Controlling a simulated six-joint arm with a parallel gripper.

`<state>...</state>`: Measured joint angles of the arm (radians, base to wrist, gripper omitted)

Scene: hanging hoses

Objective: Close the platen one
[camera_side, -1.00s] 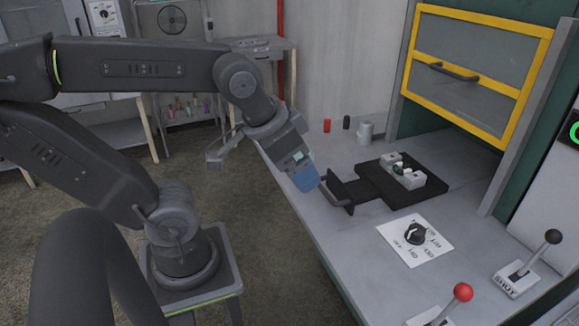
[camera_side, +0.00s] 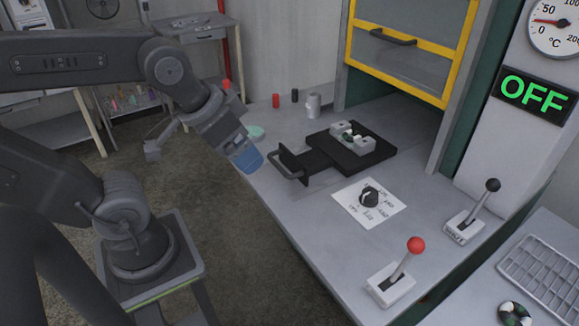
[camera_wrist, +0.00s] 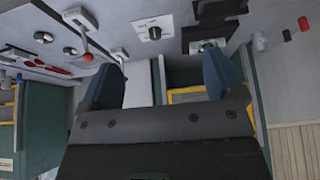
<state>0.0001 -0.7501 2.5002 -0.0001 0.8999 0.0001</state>
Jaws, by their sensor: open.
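I cannot tell which part is platen one. A black plate (camera_side: 340,158) with a handle (camera_side: 284,166) at its left end lies on the bench, before the opening under a yellow-framed door (camera_side: 405,45). Pale blocks (camera_side: 352,138) sit on it. A red-knobbed lever (camera_side: 403,265) and a black-knobbed lever (camera_side: 480,205) stand on the bench at the right; their labels are too small to read. My gripper (camera_side: 248,160) is just left of the handle, apart from it. In the wrist view my gripper (camera_wrist: 160,75) is open and empty between its two blue fingers.
A black dial knob (camera_side: 369,196) sits on a white card. Red and black cylinders (camera_side: 276,101) and a grey cup (camera_side: 313,105) stand farther back. A green OFF display (camera_side: 535,92) is below a temperature gauge (camera_side: 560,25). A wire rack (camera_side: 540,270) is at lower right.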

